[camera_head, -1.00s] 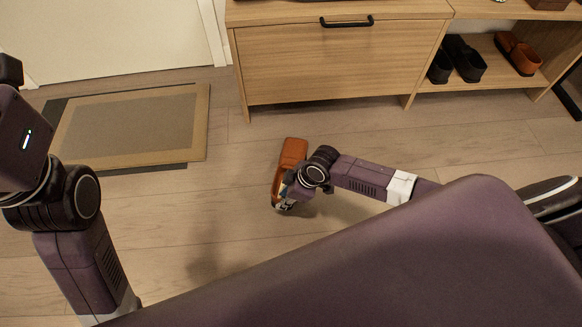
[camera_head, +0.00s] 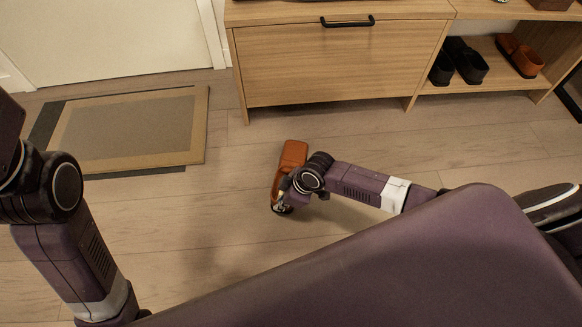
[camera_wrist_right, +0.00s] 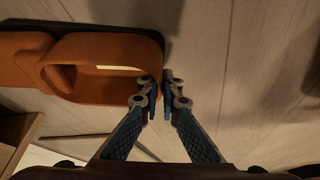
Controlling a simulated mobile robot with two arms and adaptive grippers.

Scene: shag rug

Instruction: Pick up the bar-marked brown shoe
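The brown shoe (camera_head: 292,158) lies on the wooden floor in front of the cabinet. In the right wrist view the shoe (camera_wrist_right: 90,88) shows its opening, with a pale bar-shaped strip inside. My right gripper (camera_head: 281,198) is at the near end of the shoe. In the wrist view the right gripper's fingers (camera_wrist_right: 159,88) are close together, one inside the opening and one outside, with the shoe's end wall between them. The fingertips are partly hidden in the head view. My left arm shows at the left edge of the head view; its gripper is out of view.
A wooden cabinet (camera_head: 340,65) stands behind the shoe. Dark shoes (camera_head: 462,62) and another brown pair (camera_head: 520,55) sit on the open shelf (camera_head: 492,82) at the right. A rug (camera_head: 85,110) lies at the left. Floor around the shoe is clear.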

